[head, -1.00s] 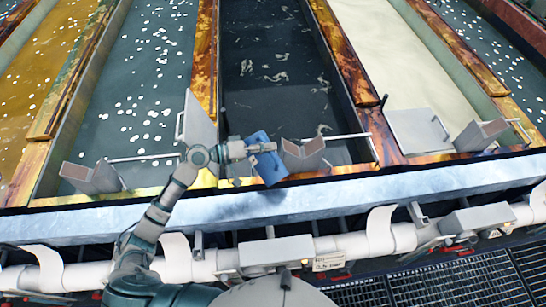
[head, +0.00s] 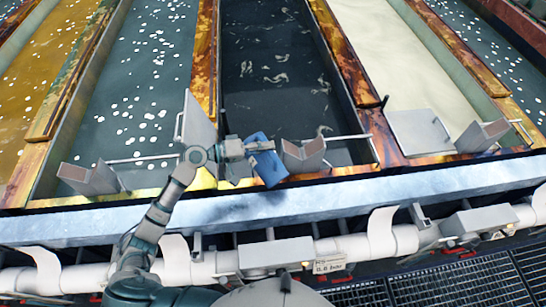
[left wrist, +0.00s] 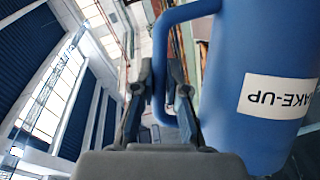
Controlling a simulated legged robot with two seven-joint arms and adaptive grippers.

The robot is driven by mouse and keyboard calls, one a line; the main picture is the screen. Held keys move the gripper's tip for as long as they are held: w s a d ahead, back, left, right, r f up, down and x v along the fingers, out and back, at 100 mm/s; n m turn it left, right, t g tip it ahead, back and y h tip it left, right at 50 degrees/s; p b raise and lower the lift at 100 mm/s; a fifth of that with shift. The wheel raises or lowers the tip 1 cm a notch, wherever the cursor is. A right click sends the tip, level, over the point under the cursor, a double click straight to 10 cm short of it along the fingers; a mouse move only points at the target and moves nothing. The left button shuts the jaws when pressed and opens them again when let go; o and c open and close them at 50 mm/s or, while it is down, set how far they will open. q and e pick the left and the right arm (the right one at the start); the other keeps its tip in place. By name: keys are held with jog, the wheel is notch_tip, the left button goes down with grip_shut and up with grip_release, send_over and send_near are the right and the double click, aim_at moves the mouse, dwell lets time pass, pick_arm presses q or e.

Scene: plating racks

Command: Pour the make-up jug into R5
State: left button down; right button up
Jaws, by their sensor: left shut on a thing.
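The blue make-up jug (head: 268,165) is tilted at the near end of the dark tank (head: 275,75), over its front rim. My left gripper (head: 243,148) is shut on the jug and comes from its left. In the left wrist view the jug (left wrist: 245,60) fills the right side, its MAKE-UP label upside down, and the gripper fingers (left wrist: 165,95) are at its handle. I cannot make out a stream from the jug, and its mouth is hard to see. A small tag (head: 328,265) on the pipe below this tank seems to read R5. My right gripper is not in view.
A grey bracket (head: 303,155) stands just right of the jug and a grey plate (head: 197,122) just left. Teal (head: 140,80) and cream (head: 395,70) tanks flank the dark one. A pale ledge (head: 120,214) and white pipe (head: 395,241) run along the front.

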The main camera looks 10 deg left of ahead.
aim_at(258, 140)
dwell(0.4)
pick_arm(q)
jog(key=shift+w+a+f+n+h+b, duration=0.3)
jog(key=shift+w+a+f+b, duration=0.05)
jog(key=shift+b, duration=0.25)
jog(key=shift+w+a+f+n+b, duration=0.2)
jog(key=shift+w+a+n+b, duration=0.15)
jog(key=shift+n, duration=0.15)
jog(key=shift+w+a, duration=0.1)
dwell(0.7)
jog(key=shift+w+a+r+n+h+b, duration=0.2)
jog(key=shift+w+a+n+h+b, duration=0.25)
jog(key=shift+w+a+n, duration=0.3)
jog(key=shift+s+d, duration=0.1)
jog(key=shift+s, duration=0.05)
dwell(0.6)
jog(key=shift+s+d+r+m+y+p, duration=0.15)
jog(key=shift+s+d+m+y+p, duration=0.2)
jog(key=shift+s+d+m, duration=0.4)
jog(key=shift+s+d+r+m+y+p, duration=0.2)
jog(key=shift+s+d+m+p, duration=0.2)
jog(key=shift+s+d+m, duration=0.25)
